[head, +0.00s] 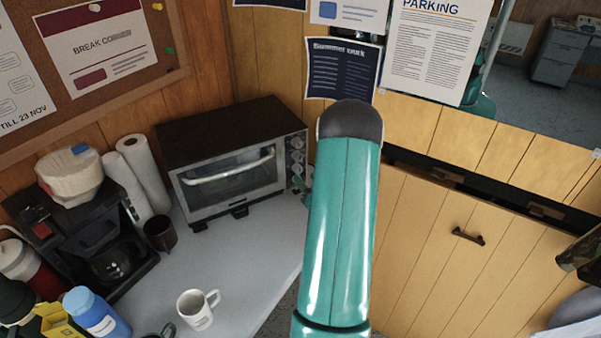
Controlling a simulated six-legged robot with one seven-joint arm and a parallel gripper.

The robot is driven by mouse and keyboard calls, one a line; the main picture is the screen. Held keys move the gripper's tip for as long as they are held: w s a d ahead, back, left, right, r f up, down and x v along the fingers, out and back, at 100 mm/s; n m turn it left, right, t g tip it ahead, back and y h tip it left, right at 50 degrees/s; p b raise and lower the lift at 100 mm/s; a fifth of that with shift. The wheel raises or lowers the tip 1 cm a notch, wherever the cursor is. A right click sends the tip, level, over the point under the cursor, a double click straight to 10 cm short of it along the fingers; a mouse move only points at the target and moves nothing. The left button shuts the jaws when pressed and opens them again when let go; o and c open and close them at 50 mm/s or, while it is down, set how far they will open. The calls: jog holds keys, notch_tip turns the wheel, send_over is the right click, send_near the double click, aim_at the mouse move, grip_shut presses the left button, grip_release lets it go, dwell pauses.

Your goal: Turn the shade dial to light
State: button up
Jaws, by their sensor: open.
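The toaster oven (232,165) stands at the back of the counter, door shut, with a silver handle across its glass. A column of small round dials (297,156) runs down the right side of its front. I cannot read their marks or tell which is the shade dial or where it points. My teal arm rises just right of the oven and hides most of my gripper (307,180). Only a small teal and dark part shows, beside the lower dials. My gripper is open; whether it touches a dial is hidden.
A coffee maker (90,235), paper rolls (143,172) and a dark mug (160,233) stand left of the oven. A white mug (198,308) and a blue bottle (97,312) are nearer. The counter (250,250) is clear before the oven. A wooden panel (430,240) is at right.

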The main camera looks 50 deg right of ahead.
aim_at(299, 171)
jog(key=shift+x, duration=2.4)
jog(key=c, duration=1)
jog(key=shift+n, duration=0.3)
jog(key=n, duration=0.6)
jog(key=shift+a, duration=0.1)
jog(key=n, duration=0.5)
jog(key=shift+n, duration=0.3)
